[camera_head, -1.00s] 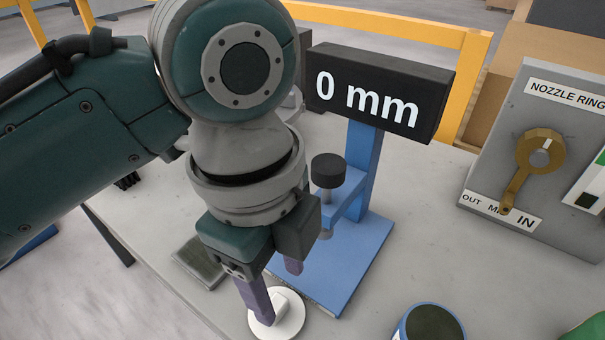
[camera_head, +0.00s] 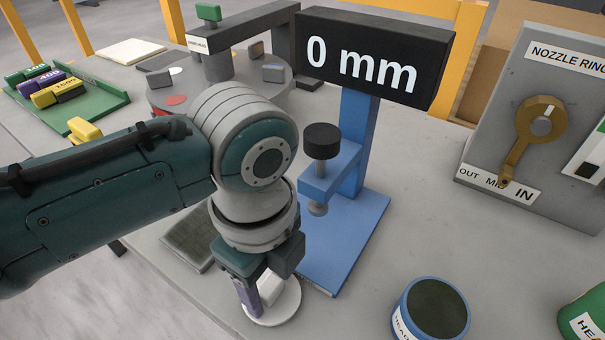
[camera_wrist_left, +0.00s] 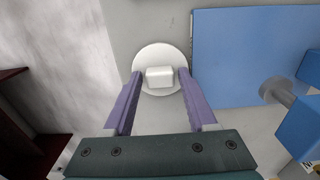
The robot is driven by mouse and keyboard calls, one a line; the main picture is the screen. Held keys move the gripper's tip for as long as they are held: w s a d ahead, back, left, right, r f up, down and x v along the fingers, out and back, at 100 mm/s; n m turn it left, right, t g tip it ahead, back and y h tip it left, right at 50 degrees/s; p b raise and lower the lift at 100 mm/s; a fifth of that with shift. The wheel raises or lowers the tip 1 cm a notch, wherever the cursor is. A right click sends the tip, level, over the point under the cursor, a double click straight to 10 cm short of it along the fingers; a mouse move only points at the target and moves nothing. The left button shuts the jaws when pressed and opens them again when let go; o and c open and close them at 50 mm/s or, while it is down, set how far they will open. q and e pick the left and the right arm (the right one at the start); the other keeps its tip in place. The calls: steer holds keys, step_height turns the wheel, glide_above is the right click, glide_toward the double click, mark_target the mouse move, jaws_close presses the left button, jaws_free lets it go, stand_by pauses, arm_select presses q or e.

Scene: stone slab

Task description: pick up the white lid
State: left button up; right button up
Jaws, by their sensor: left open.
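The white lid (camera_head: 284,308) is a flat round disc with a raised block-shaped knob. It lies on the stone slab beside the blue gauge base, partly hidden by my left gripper in the head view. My left gripper (camera_head: 257,290) points down over it. In the left wrist view the lid (camera_wrist_left: 160,56) lies ahead, and the purple fingers of my left gripper (camera_wrist_left: 158,80) stand open on either side of the knob. The fingers are apart from the knob, with nothing held. My right gripper is not in view.
A blue gauge stand (camera_head: 350,235) with a "0 mm" display (camera_head: 375,60) is right of the lid. A dark flat pad (camera_head: 190,238) lies left of it. A blue-rimmed jar (camera_head: 430,308), a green container (camera_head: 585,315) and a nozzle panel (camera_head: 540,130) stand right.

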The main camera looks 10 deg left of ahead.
arm_select(q)
jaws_close()
stand_by(0.4)
steer(key=shift+r, duration=0.1)
